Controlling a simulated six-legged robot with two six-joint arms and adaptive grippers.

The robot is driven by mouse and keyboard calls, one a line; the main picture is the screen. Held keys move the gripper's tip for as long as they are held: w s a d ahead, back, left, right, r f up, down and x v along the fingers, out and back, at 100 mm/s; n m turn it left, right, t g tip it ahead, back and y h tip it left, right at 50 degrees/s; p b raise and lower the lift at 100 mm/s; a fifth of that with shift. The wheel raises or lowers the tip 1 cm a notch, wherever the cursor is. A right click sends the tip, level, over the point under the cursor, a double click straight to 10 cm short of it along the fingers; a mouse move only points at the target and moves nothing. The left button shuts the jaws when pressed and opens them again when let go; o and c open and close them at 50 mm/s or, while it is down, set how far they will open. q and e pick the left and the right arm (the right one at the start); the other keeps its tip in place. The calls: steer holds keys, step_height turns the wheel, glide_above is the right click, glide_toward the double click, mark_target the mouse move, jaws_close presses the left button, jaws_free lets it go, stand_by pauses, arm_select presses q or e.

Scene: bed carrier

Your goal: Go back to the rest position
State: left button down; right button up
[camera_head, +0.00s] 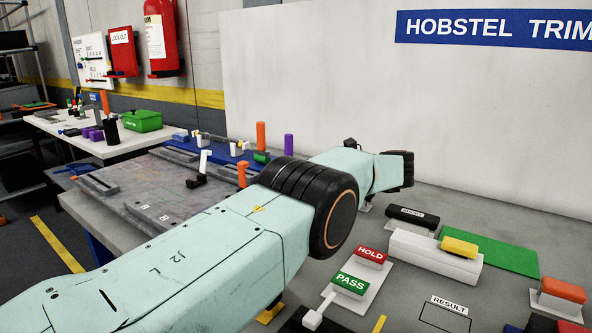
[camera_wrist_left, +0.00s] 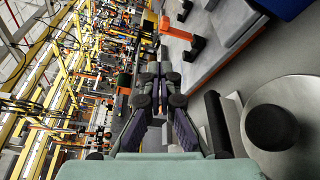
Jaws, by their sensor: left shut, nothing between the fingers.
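My left arm crosses the head view from the lower left, its pale green link marked J2 L, and bends at a black elbow joint. The forearm reaches back and to the right, above the bench; its gripper cannot be made out there. In the left wrist view my left gripper (camera_wrist_left: 159,72) is shut, its dark fingers together with nothing between them. Beyond it, at the top of that view, an orange-handled toggle clamp (camera_wrist_left: 190,42) stands beside a grey fixture plate (camera_wrist_left: 236,22). My right gripper is in neither view.
The grey fixture plate (camera_head: 155,205) with clamps lies behind my left arm. Right of the arm are HOLD (camera_head: 371,256) and PASS (camera_head: 350,284) buttons, a white block (camera_head: 420,254) and a green mat (camera_head: 492,253). A white panel (camera_head: 330,80) rises behind.

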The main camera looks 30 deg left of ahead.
arm_select(q)
steer(key=shift+d, duration=0.35)
stand_by(0.3)
steer(key=shift+r, duration=0.15)
